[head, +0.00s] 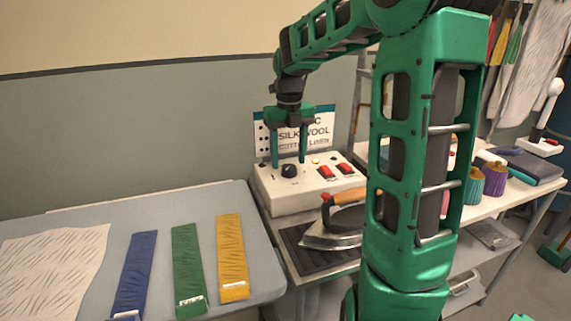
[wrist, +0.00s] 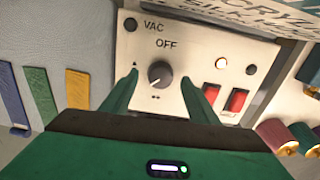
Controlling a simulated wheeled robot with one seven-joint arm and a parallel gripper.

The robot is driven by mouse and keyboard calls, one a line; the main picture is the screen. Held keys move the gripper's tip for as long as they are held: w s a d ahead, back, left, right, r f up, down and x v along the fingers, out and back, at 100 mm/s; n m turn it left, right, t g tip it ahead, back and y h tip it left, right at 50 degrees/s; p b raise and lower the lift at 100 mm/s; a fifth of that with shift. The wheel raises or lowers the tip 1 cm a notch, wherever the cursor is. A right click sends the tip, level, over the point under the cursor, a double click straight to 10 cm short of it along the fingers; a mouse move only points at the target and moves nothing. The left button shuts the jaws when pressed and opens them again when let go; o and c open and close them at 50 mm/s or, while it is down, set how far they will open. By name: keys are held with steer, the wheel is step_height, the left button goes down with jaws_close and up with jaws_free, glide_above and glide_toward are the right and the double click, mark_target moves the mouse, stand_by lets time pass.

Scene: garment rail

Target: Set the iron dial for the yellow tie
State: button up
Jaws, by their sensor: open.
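The yellow tie (head: 231,255) lies flat on the padded board, rightmost of three ties, with a small label at its near end. It also shows in the wrist view (wrist: 77,88). The dark round dial (head: 289,171) is on the white control box (head: 268,188); in the wrist view the dial (wrist: 160,74) sits below the word OFF. I cannot read its setting surely. My gripper (head: 289,161) is open at the box, its fingers to the left and right of the dial. The wrist view shows gaps between both fingers and the dial. The iron (head: 335,225) rests on a dark mat below the box.
A fabric chart (head: 318,133) stands behind the box, partly hidden by my gripper. Red switches (head: 326,172) and a lit lamp (wrist: 220,62) are right of the dial. Green (head: 188,262) and blue (head: 136,270) ties lie left of the yellow one. Thread spools (head: 494,180) stand at right.

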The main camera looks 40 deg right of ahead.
mark_target(288, 166)
step_height(288, 166, up, 8)
steer(key=shift+w+r, duration=0.15)
stand_by(0.4)
